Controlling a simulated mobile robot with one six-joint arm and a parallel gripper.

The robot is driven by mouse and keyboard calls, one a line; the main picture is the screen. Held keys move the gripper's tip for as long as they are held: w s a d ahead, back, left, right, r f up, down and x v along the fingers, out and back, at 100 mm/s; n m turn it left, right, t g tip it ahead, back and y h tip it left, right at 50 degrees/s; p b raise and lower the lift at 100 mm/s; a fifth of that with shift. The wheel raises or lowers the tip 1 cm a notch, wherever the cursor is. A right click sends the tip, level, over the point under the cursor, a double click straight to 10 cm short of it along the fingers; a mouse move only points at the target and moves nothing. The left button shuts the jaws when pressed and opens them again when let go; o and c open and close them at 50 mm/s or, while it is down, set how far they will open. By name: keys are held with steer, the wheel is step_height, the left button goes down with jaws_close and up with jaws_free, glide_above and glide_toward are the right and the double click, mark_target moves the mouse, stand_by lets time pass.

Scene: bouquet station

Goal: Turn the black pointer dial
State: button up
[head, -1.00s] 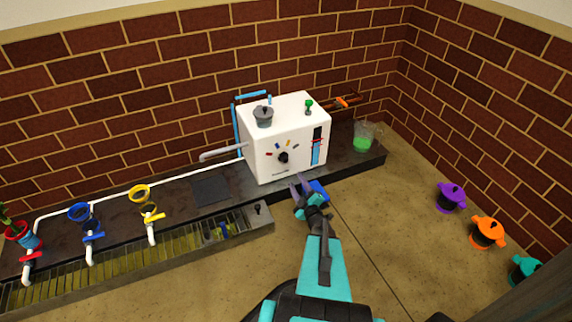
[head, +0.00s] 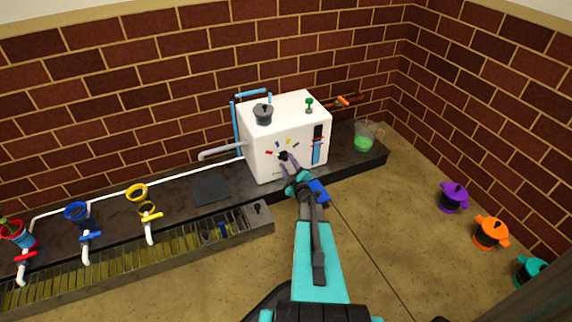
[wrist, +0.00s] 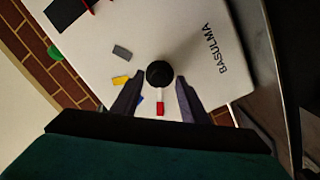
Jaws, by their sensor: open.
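The black pointer dial (head: 284,156) is on the front face of the white box-shaped machine (head: 262,168), with small coloured marks in an arc around it. In the wrist view the dial (wrist: 159,74) is a round dark knob. A white strip beside it points toward the red mark (wrist: 160,109). Yellow (wrist: 121,81) and grey (wrist: 122,52) marks lie to the left, and the blue one is partly hidden by a finger. My gripper (wrist: 158,80) is open, with one finger on each side of the dial and gaps visible.
A grey pot (head: 263,114) and a green-topped lever (head: 309,103) are on the machine's top. A glass jug with green liquid (head: 364,138) stands right of it. A blue object (head: 318,190) is near my wrist. Coloured taps line the counter at left.

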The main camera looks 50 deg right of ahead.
steer(key=shift+w+d, duration=0.3)
steer(key=shift+w, duration=0.3)
steer(key=shift+r, duration=0.1)
jaws_close()
